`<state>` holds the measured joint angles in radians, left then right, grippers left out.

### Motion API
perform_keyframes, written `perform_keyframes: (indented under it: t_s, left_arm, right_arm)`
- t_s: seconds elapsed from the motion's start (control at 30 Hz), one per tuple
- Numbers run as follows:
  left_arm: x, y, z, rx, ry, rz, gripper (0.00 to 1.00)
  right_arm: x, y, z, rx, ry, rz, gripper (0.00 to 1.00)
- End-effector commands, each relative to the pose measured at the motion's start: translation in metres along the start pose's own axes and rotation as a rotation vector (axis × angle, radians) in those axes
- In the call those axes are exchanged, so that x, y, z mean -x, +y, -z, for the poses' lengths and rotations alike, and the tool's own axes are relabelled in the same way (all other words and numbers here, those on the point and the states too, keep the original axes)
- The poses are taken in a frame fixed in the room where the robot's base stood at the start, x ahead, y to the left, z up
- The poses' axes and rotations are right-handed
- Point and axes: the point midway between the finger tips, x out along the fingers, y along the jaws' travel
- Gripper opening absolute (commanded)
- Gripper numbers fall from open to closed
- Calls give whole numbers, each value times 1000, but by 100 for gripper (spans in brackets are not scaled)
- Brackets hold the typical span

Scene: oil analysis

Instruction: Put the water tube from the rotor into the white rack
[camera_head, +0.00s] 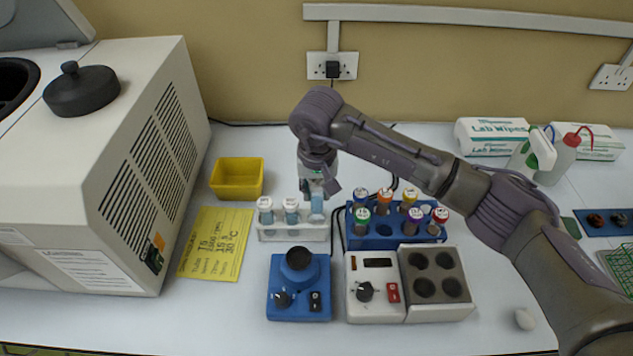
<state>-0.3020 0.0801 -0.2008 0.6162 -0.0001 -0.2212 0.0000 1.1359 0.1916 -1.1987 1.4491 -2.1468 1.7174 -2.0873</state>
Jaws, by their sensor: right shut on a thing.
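The white rack (292,233) stands on the bench in the middle of the camera_head view. Two white-capped tubes with pale blue contents, a left one (266,213) and a middle one (291,214), stand upright in it. My right gripper (318,190) points down over the rack's right end. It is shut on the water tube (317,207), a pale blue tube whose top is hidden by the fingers. The tube is upright at the rack's right end; I cannot tell how deep it sits. The rotor is not clearly visible inside the centrifuge (95,180). My left gripper is out of view.
A blue rack (385,243) of coloured-cap tubes stands close right of the white rack. A blue mixer (298,300) and a heater block (436,284) stand in front. A yellow bin (237,178) and yellow note (216,243) lie left.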

Motion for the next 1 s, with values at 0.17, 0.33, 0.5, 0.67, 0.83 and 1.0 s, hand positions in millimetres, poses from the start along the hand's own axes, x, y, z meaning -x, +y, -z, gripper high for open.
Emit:
perform_keyframes:
  t_s: [0.17,0.33,0.5,0.67,0.83,1.0]
  left_arm:
    - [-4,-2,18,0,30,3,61]
    - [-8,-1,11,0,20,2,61]
    - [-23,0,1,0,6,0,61]
    - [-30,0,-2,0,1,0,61]
    - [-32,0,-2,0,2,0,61]
    - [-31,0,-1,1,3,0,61]
  right_arm:
    - [-20,-1,-3,0,-3,1,6]
    - [-36,-1,-5,0,-2,2,6]
    - [-52,0,-6,1,2,0,6]
    - [-58,0,-7,1,1,0,6]
    - [-60,0,-7,1,1,0,6]
    - [-59,0,-7,1,1,0,6]
